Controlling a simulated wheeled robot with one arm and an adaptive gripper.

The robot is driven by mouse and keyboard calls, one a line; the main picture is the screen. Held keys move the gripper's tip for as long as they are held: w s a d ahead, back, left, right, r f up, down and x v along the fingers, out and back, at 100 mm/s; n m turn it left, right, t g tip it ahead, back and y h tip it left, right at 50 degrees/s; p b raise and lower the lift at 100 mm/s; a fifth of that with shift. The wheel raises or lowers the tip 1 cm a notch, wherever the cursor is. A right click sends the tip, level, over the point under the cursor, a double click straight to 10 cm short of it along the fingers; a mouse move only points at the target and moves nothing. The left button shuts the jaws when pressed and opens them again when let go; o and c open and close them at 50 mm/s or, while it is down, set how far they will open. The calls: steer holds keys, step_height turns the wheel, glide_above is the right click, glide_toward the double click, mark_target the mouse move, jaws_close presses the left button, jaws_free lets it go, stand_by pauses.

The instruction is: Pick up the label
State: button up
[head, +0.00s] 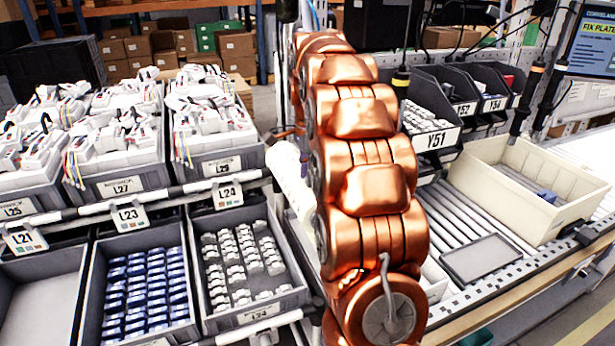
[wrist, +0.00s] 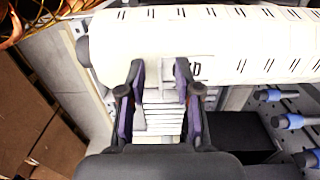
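A large white roll or drum (wrist: 240,42) with rows of short dark marks lies across the top of the wrist view. It looks like the label roll; part of it shows as a white cylinder (head: 292,175) behind my arm in the head view. My gripper (wrist: 160,68) is at the roll's lower edge, its two fingers apart. Pale, layered strips (wrist: 168,122) show between the fingers, with dark print beside the right fingertip. I cannot make out a single separate label or whether a finger touches it. My gripper is hidden in the head view.
Grey bins with blue parts (head: 145,290) and white parts (head: 240,265) stand at left. A cream tray (head: 515,190) and a flat grey plate (head: 482,258) rest on the roller conveyor at right. Blue-ended pegs (wrist: 290,121) are at the wrist view's right.

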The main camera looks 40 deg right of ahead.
jaws_close()
steer(key=shift+r, duration=0.1)
stand_by(0.4)
steer(key=shift+r+b, duration=0.9)
steer(key=shift+r, duration=0.7)
steer(key=s+a+r+b, duration=0.1)
steer(key=s+a+b, duration=0.4)
steer(key=a, duration=0.9)
steer(key=shift+s+a+r, duration=0.15)
steer(key=shift+s+r, duration=0.2)
steer(key=shift+s, duration=0.8)
